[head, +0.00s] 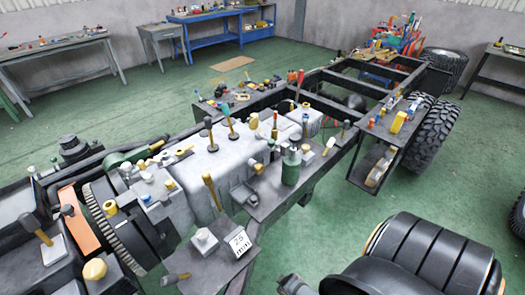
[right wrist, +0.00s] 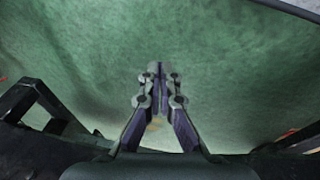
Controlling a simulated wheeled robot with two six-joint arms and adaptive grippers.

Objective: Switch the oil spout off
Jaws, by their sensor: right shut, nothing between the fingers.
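I cannot make out a part that is clearly the oil spout. A green bottle-like cylinder (head: 291,168) with a narrow top stands upright on the dark side plate of the chassis in the head view; I cannot tell whether it carries the spout or a switch. My right gripper (right wrist: 158,78) is in the right wrist view, its two fingers shut together and empty over green floor. Nothing is touching its fingertips. My left gripper is not in view.
The chassis frame (head: 345,98) runs diagonally, crowded with upright-handled tools around the grey engine block (head: 225,150). A big tyre (head: 433,130) is at right. Green floor (head: 325,225) is clear beside the chassis.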

